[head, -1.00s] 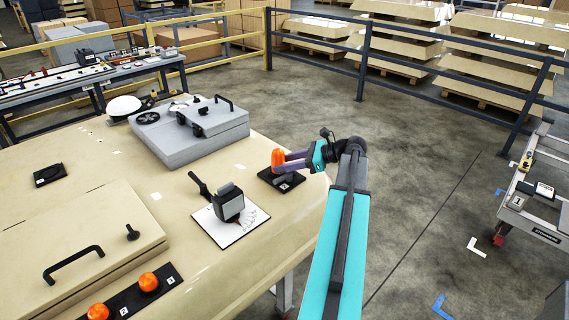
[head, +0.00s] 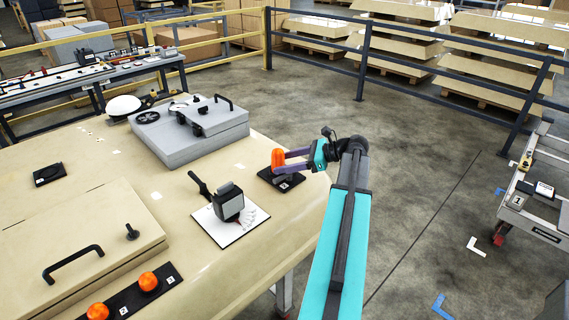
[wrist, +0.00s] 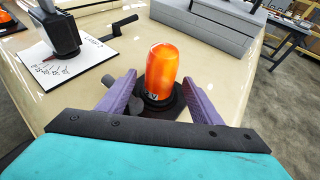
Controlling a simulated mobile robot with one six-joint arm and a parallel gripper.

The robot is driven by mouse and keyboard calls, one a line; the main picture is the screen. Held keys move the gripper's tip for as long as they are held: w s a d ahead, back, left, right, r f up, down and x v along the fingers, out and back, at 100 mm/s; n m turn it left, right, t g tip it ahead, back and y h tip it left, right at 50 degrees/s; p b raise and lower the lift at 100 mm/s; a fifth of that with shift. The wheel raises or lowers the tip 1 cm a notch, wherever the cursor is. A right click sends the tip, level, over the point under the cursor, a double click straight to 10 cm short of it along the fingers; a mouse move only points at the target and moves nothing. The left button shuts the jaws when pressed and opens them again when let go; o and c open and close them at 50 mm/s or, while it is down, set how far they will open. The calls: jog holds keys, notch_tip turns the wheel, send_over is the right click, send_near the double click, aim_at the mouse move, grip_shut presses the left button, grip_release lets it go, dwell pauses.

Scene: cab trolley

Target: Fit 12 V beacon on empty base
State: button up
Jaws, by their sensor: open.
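An orange beacon (head: 278,158) stands upright on a black base plate (head: 268,178) near the right edge of the beige top. In the wrist view the beacon (wrist: 161,72) sits on a round black base, with a small dark label at its foot. My gripper (head: 286,160) is open, its purple fingers (wrist: 150,92) on either side of the beacon's lower part with gaps visible. Two more orange beacons, one (head: 148,281) by the number 3 and one (head: 97,311) by the number 2, stand on a black strip. Another black square base (head: 49,174) lies at the far left with no beacon on it.
A grey case (head: 205,135) lies behind. A beige lid (head: 85,240) with a black handle is at the left front.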

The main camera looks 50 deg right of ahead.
jog(key=b+v, duration=0.2)
jog(key=v, duration=1.1)
jog(key=shift+s, duration=0.15)
jog(key=shift+d, duration=0.15)
